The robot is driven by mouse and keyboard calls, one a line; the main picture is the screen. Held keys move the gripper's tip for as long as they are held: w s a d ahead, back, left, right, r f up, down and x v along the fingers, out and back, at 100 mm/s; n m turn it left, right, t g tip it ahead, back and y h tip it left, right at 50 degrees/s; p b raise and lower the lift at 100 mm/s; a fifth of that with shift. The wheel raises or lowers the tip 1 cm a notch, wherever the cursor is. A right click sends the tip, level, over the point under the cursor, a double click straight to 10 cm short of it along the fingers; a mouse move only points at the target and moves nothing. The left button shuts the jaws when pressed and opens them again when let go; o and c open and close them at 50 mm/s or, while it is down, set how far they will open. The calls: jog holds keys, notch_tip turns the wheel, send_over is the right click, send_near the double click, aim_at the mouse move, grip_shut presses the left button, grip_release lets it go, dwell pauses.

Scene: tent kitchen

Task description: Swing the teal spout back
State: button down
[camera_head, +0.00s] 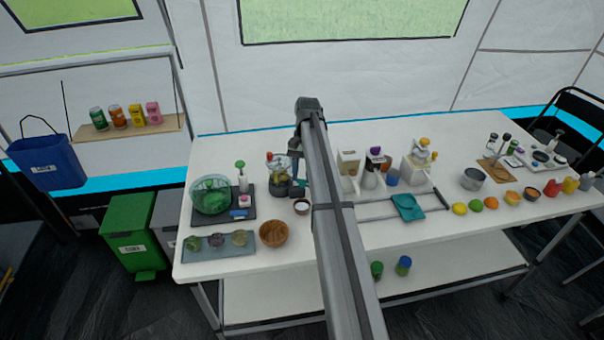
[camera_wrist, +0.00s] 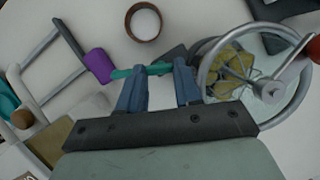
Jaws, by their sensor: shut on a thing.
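The teal spout (camera_wrist: 156,69) is a thin bar across the middle of the wrist view. My gripper (camera_wrist: 159,67) is shut on it, with its blue fingers at the bar. A purple block (camera_wrist: 98,66) sits at the bar's left end; I cannot tell whether they are joined. On the right is a device with a grey ring, a crank with a red knob (camera_wrist: 314,47) and yellow pieces inside. In the head view, that device (camera_head: 280,178) stands left of my gripper (camera_head: 298,182). My arm hides part of the area, and only a little teal shows beside it.
A small brown cup with white contents (camera_wrist: 144,22) stands near the spout, also in the head view (camera_head: 302,207). A wooden bowl (camera_head: 273,234) and a green glass bowl (camera_head: 210,194) are left. White appliances and a teal tray (camera_head: 408,207) are right.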

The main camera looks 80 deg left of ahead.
jog(key=c, duration=0.8)
grip_release()
jog(key=shift+o, duration=0.2)
jog(key=shift+s, duration=0.1)
jog(key=shift+s+a, duration=0.1)
